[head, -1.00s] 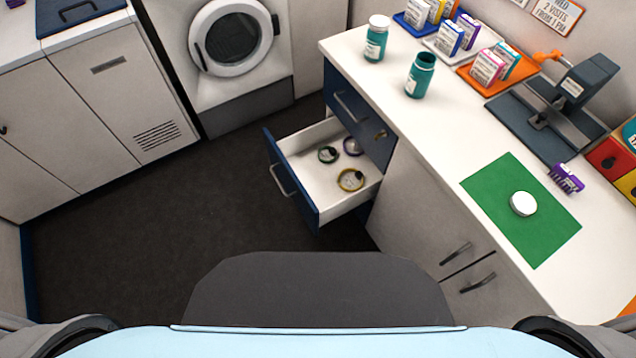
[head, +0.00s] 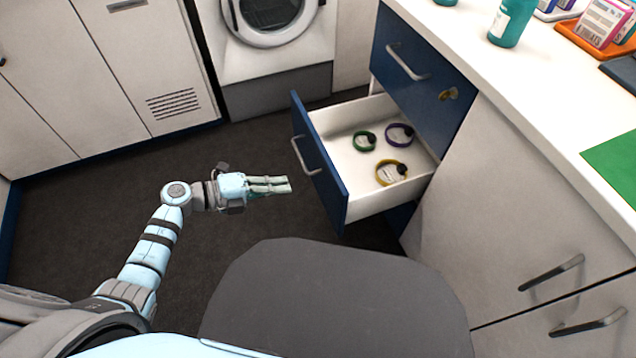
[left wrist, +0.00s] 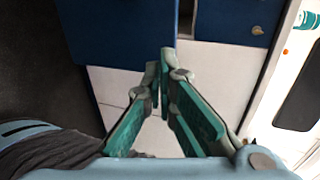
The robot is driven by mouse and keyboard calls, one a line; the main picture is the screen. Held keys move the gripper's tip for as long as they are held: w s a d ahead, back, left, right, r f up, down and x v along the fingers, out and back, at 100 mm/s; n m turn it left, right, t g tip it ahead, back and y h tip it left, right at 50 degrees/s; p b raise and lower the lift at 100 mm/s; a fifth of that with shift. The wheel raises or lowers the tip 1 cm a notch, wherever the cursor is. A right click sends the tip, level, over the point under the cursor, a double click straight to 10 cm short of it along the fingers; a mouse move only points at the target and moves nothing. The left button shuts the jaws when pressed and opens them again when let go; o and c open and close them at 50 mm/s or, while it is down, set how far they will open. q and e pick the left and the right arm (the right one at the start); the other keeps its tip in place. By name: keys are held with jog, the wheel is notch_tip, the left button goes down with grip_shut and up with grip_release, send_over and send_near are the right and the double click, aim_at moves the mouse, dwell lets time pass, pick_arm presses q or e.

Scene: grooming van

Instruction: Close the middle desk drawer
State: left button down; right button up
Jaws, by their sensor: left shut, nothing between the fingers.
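The middle desk drawer (head: 322,170) stands pulled out, with a blue front, a metal bar handle (head: 306,156) and a white inside. In it lie a green collar (head: 364,141), a purple collar (head: 400,134) and a yellow collar (head: 391,173). My left gripper (head: 288,185) is shut and empty, apart from the drawer front and to the left of it, pointing toward it. In the left wrist view its teal fingers (left wrist: 160,72) come together before blue and white surfaces. My right gripper is not in view.
Above the open drawer is a shut blue drawer (head: 420,75) with a handle and lock. The white desktop (head: 540,90) holds bottles and boxes. White cupboards (head: 570,240) stand at the right, a washer (head: 270,60) behind. Dark floor (head: 90,210) is free at the left.

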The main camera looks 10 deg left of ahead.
aim_at(332, 177)
pick_arm(q)
jog(key=b+x, duration=0.1)
jog(key=x, duration=0.5)
jog(key=b+x, duration=0.1)
jog(key=x, duration=0.2)
jog(key=shift+w+d+r+b, duration=0.2)
jog(key=shift+w+d+b, duration=0.1)
jog(key=shift+d, duration=0.1)
jog(key=shift+w+d, duration=0.15)
jog(key=shift+d, duration=0.15)
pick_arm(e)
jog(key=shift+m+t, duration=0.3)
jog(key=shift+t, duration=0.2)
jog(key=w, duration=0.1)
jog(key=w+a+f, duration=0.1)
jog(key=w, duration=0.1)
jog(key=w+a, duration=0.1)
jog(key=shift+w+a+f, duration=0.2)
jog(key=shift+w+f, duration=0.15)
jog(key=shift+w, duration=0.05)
